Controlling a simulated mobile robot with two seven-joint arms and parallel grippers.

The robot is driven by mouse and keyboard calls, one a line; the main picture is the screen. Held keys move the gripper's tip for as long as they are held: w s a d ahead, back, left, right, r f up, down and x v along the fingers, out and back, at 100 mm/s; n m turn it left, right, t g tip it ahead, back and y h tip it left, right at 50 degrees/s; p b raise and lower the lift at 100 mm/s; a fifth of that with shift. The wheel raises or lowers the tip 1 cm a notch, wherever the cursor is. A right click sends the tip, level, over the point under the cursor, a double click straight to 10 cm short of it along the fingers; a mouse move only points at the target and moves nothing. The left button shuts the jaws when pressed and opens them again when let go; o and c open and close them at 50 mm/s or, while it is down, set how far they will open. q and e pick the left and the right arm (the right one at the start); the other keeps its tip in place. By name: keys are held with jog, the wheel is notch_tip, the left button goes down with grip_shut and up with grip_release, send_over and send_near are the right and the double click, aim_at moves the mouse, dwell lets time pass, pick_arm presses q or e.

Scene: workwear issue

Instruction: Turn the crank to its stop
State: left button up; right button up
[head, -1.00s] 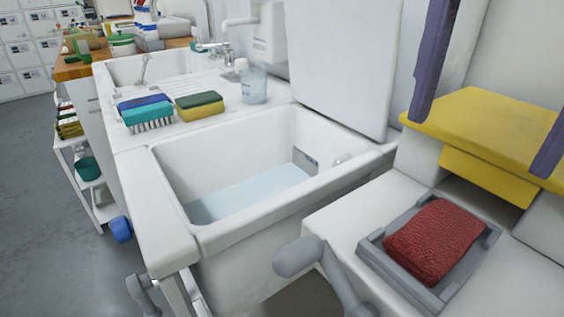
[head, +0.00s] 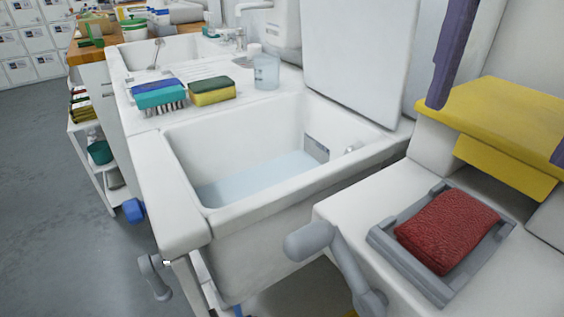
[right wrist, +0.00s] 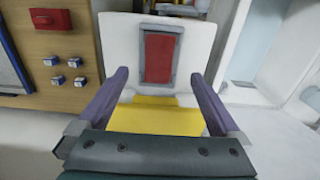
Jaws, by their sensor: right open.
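A grey crank (head: 336,262) with a rounded grip is on the near left side of the white machine (head: 385,200). Its grip points up and left, and its lower end runs toward the bottom of the head view. My right gripper (head: 497,130) is open and empty, with purple fingers above the machine's yellow part, up and right of the crank. In the right wrist view the two fingers (right wrist: 158,77) stand wide apart, with the yellow part (right wrist: 155,118) between and below them. The crank is not visible there. My left gripper is not in view.
A red pad (head: 447,230) lies in a grey tray (head: 405,262) on the machine. A sink (head: 190,228) with water stands left of the crank. Another grey handle (head: 153,278) hangs below the sink's left corner. Open floor (head: 60,220) lies at left.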

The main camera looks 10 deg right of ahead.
jog(key=shift+c, duration=0.2)
jog(key=shift+w+a+m, duration=0.15)
jog(key=shift+a+m, duration=0.3)
jog(key=shift+m, duration=0.15)
jog(key=shift+c, duration=0.2)
jog(key=m+p, duration=0.3)
jog(key=m, duration=1.4)
send_near(309, 232)
notch_tip(309, 232, down, 10)
jog(key=shift+r, duration=0.25)
jog(key=shift+c, duration=0.2)
jog(key=shift+d, duration=0.1)
jog(key=c, duration=0.6)
jog(key=shift+r, duration=0.15)
grip_shut()
